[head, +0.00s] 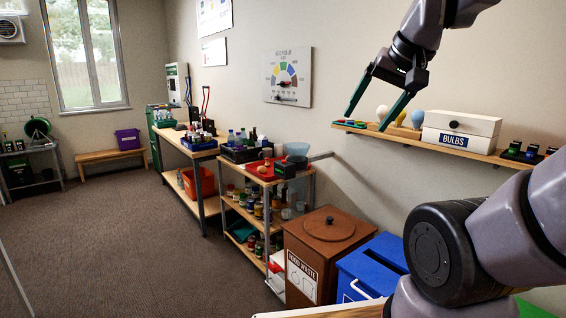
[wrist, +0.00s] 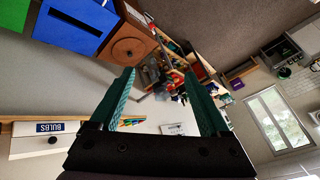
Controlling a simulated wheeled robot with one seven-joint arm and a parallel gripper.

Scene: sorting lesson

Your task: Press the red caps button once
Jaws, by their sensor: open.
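My gripper (head: 365,122) is open and empty at upper right in the head view, with its two green fingers pointing down and left in front of the wall shelf. In the wrist view my gripper (wrist: 160,74) has its fingers spread apart with nothing between them. I cannot pick out the red caps button for certain. A small flat item with coloured parts (head: 349,124) lies on the left end of the shelf, close to the fingertips in the picture. A black holder (head: 520,155) with small coloured pieces stands at the shelf's right end. Both are too small to read.
Below stand a brown food waste bin (head: 322,262) and a blue bin (head: 368,266). A crowded wooden cart (head: 262,178) is farther left. The carpeted floor at left is clear.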

